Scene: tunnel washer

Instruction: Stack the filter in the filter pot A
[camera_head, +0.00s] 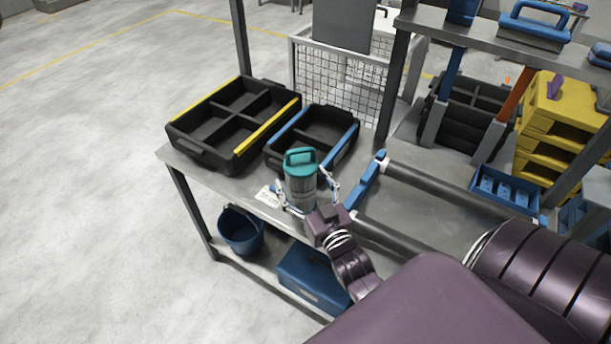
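A grey cylinder with a teal lid and teal handle (300,171) stands upright near the front of the grey table. It looks like the filter or its pot; I cannot tell which, and no letter A is legible. My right gripper (304,198), on the purple arm from the right, has one finger on each side of the cylinder. I cannot tell if the fingers touch it or stand slightly apart. The wrist hides part of the cylinder's base. My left gripper is not in view.
A black divided crate with yellow edges (193,147) and a smaller one with blue edges (352,136) stand behind the cylinder. A blue-ended roller frame (364,192) lies to the right. A blue bucket (240,232) and blue box (309,283) are on the lower shelf.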

